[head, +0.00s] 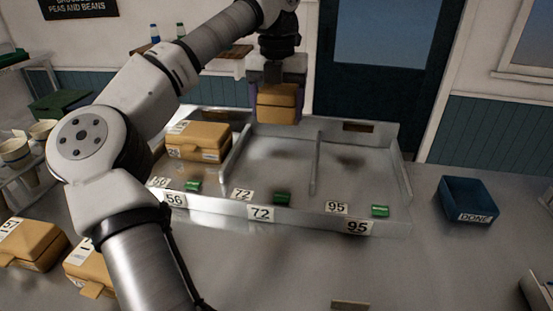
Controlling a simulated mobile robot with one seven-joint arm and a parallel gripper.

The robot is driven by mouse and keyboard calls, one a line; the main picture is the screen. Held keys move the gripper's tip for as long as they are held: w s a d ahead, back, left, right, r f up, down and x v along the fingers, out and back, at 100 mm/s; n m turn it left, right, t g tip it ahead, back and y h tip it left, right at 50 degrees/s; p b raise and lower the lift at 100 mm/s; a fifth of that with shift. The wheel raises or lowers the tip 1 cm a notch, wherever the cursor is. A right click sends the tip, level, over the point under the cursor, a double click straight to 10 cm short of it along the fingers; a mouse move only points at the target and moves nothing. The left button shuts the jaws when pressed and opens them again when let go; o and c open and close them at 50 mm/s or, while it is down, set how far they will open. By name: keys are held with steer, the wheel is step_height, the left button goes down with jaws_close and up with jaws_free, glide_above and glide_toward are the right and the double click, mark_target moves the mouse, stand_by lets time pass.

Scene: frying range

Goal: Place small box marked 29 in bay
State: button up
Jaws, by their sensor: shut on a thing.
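My gripper (277,92) is shut on a small tan box (277,106) and holds it above the back of the metal tray (300,217). No number on the held box can be read from here. The held box hangs over the rear of the middle bay (270,160). The left bay holds a larger tan box (198,141) with a label too blurred to read surely. The middle and right bays look empty apart from small green pieces near the front.
Two tan boxes lie at the left, one (30,243) partly cut off and one (88,262) partly behind my arm. A blue bin marked DONE (468,199) stands at the right. Low dividers (316,163) separate the bays. The counter between tray and bin is clear.

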mark_target(277, 170)
step_height(277, 170, down, 13)
steer(key=shift+f+p, duration=0.1)
steer(key=shift+p, duration=0.8)
steer(key=shift+f, duration=0.15)
steer(key=o, duration=1)
steer(key=shift+o, duration=0.2)
step_height(277, 170, up, 12)
steer(key=shift+r+b, duration=0.2)
steer(key=shift+b, duration=0.7)
